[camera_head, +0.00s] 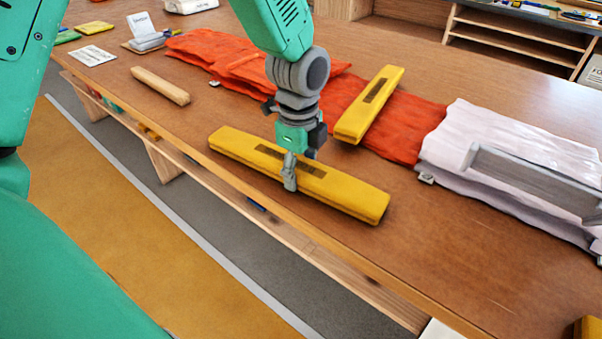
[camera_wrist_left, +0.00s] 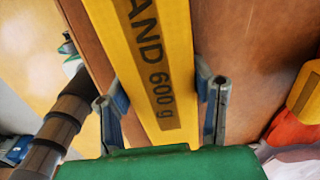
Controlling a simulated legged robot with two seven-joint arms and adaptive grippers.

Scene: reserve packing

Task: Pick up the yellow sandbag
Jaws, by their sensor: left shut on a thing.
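A long yellow sandbag (camera_head: 350,197) lies along the front edge of the wooden table. It fills the middle of the left wrist view (camera_wrist_left: 150,45), with black print reading "AND 600 g". My left gripper (camera_head: 290,175) comes down over its middle and is shut on it, one finger on each long side. I cannot tell whether the bag is clear of the table. A second yellow sandbag (camera_head: 385,85) lies on the orange cloth behind. My right gripper is not in view.
The table (camera_head: 215,110) holds a wooden bar (camera_head: 160,86) at the left and an orange padded cloth (camera_head: 415,120) behind. A white padded item (camera_head: 500,125) with a grey handle (camera_head: 530,180) lies at the right. Part of another yellow thing (camera_head: 588,328) shows at the lower right corner.

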